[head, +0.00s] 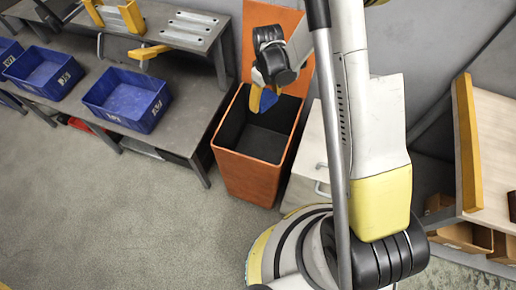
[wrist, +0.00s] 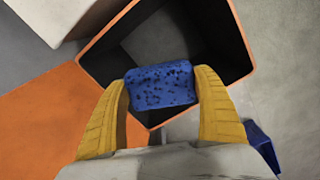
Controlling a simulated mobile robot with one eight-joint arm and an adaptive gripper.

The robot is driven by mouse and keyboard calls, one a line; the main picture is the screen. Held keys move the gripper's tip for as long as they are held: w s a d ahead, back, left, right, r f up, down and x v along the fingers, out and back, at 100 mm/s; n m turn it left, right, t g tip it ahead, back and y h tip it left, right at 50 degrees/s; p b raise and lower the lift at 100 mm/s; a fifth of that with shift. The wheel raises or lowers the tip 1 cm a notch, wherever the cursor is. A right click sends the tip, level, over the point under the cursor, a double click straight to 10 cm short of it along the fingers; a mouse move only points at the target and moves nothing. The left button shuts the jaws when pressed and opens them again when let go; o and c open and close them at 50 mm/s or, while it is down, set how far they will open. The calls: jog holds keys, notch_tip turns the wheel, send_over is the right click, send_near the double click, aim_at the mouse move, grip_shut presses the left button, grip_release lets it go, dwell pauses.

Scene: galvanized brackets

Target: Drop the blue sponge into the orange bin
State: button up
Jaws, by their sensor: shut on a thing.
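The blue sponge (wrist: 160,85) is a small dark-pitted block held between the two yellow fingers of my gripper (wrist: 160,90) in the wrist view. My gripper is shut on it. In the head view my gripper (head: 262,98) is over the orange bin (head: 246,174), and the sponge (head: 268,98) shows as a small blue patch beside a finger. The bin is open, with its orange lid raised at the back and a dark interior. In the wrist view the bin (wrist: 91,57) opens beyond the sponge, which appears above the opening. The exact height is hard to tell.
A grey workbench (head: 185,125) stands left of the bin, with a blue crate (head: 127,99) and another blue crate (head: 43,73) on its lower level. A pale cabinet (head: 310,160) stands right of the bin. Open floor (head: 110,220) lies in front.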

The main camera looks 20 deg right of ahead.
notch_tip(320, 180, down, 5)
jog(key=b, duration=0.3)
jog(key=shift+f, duration=0.15)
jog(key=o, duration=1)
notch_tip(320, 180, up, 12)
jog(key=shift+r, duration=0.1)
